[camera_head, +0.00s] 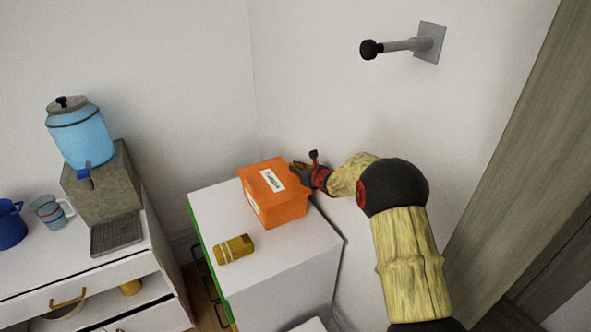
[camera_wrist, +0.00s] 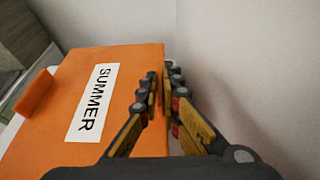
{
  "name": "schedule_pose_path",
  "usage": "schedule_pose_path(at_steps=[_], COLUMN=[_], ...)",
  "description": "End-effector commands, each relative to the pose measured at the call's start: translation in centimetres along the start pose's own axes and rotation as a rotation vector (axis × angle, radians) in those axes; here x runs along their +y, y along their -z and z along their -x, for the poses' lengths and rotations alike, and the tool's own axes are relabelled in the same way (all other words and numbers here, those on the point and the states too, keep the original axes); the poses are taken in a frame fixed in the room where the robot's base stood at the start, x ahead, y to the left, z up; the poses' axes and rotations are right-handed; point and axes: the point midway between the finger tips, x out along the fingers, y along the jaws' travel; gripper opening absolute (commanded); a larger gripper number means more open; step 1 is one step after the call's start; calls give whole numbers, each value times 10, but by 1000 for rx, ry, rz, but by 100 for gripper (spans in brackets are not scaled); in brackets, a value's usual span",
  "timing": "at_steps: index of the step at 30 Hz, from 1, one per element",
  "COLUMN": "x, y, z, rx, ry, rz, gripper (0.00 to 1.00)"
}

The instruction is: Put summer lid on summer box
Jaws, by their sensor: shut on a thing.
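The orange summer lid (camera_head: 262,176), with a white label, is over the orange summer box (camera_head: 280,212) on the white cabinet. The lid covers the box top; I cannot tell whether it is fully seated. In the wrist view the lid (camera_wrist: 140,75) lies flat with "SUMMER" readable, and an upright orange tab stands at its left edge. My gripper (camera_head: 300,167) is at the lid's right edge. In the wrist view my gripper's fingers (camera_wrist: 160,92) are closed on the lid's edge tab, which they mostly hide. The box below is hidden there.
A golden cylinder (camera_head: 234,249) lies on the cabinet top (camera_head: 290,254) in front of the box. Walls stand close behind and right of the box.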

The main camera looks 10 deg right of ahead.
Motion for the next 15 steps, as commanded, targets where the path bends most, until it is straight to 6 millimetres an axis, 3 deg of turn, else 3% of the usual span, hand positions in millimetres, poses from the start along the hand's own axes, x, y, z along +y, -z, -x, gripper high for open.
schedule_pose_path(at_steps=[2, 3, 15], x=[0, 0, 0], y=[-1, -1, 0], z=[0, 0, 0], rx=[-1, -1, 0], ry=[0, 0, 0], rz=[0, 0, 0], gripper=[0, 7, 27])
